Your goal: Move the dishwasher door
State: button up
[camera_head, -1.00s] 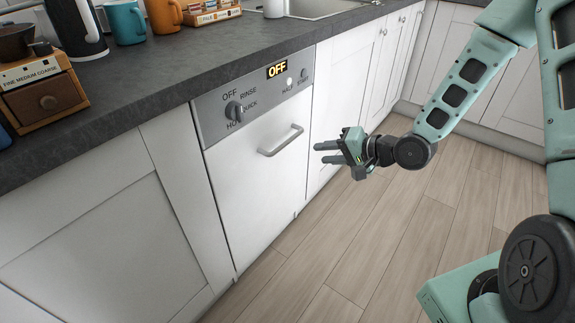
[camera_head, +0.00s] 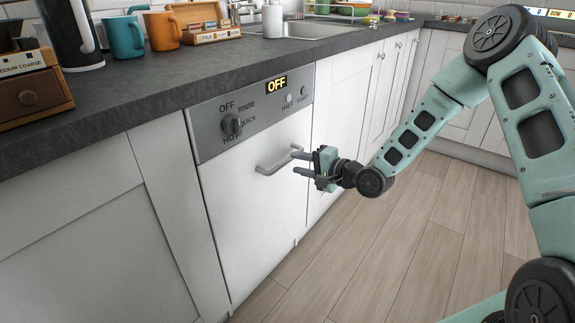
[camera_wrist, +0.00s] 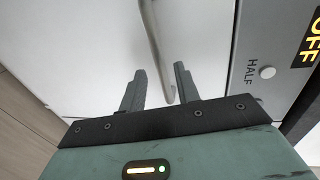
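The dishwasher door (camera_head: 250,215) is a white front panel under a grey control strip (camera_head: 250,112), and it looks closed and upright. Its grey bar handle (camera_head: 272,166) crosses the upper part of the door. My gripper (camera_head: 297,161) is in front of the handle's right part, fingers pointing at the door. In the wrist view, my gripper (camera_wrist: 158,72) has its two dark fingers apart. The handle (camera_wrist: 153,32) runs down the picture into the gap between them. I cannot tell whether either finger touches it.
The slate worktop (camera_head: 150,118) runs above the dishwasher, with an orange mug (camera_head: 161,31), a teal mug (camera_head: 122,38), a kettle (camera_head: 70,35) and a wooden grinder (camera_head: 30,90) on it. White cabinets (camera_head: 85,225) flank the door. The wooden floor (camera_head: 385,255) in front is clear.

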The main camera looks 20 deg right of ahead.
aim_at(287, 159)
jog(key=x, duration=0.5)
jog(key=shift+b, duration=0.4)
grip_shut()
